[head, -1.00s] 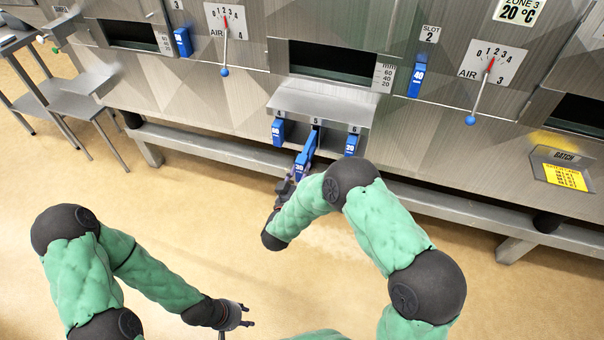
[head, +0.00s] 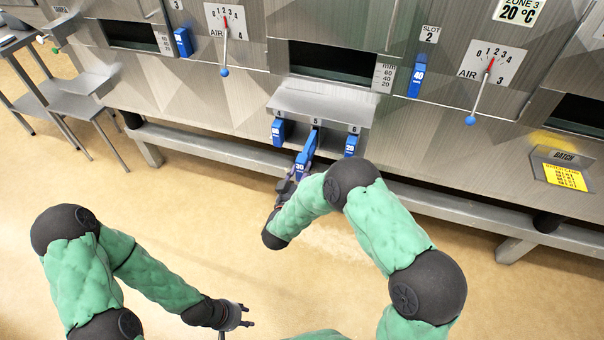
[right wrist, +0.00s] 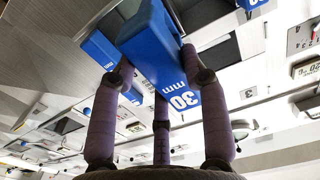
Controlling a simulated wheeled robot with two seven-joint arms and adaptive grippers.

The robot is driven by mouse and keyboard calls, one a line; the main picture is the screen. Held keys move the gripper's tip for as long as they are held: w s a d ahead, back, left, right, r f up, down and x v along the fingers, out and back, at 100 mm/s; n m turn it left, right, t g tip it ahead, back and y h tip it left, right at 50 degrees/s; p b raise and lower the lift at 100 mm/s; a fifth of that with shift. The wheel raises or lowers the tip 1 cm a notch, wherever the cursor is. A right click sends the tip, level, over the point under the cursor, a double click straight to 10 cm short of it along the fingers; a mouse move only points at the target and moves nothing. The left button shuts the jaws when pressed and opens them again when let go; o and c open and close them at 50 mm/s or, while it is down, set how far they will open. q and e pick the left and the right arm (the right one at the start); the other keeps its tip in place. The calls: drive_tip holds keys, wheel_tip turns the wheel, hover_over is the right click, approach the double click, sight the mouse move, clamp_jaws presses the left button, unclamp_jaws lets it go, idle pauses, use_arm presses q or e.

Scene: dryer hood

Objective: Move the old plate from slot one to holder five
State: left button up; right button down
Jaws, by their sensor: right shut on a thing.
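The blue plate marked 30 mm (head: 304,156) is at the middle bay of the small holder rack, under the label 5 (head: 315,121). It sticks out toward me. My right gripper (head: 293,182) is shut on its outer end. In the right wrist view the fingers close around the blue 30 mm block (right wrist: 160,48). How far the plate sits inside holder five is hidden. My left gripper (head: 246,316) is open and empty, low over the floor. No slot one label is readable.
Blue plates stand in the bays left (head: 278,131) and right (head: 351,144) of holder five. A blue 40 plate (head: 417,77) is at slot 2, another blue plate (head: 183,42) at the left. Two air levers (head: 225,70) (head: 471,119) hang from the wall. A rail (head: 220,150) runs below.

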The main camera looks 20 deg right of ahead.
sight(314, 146)
drive_tip(key=shift+x, duration=6.4)
drive_tip(key=c, duration=0.6)
unclamp_jaws()
drive_tip(key=shift+s, duration=0.1)
drive_tip(key=shift+s, duration=0.1)
drive_tip(key=shift+s+a, duration=0.2)
drive_tip(key=v, duration=1.1)
drive_tip(key=shift+s, duration=0.1)
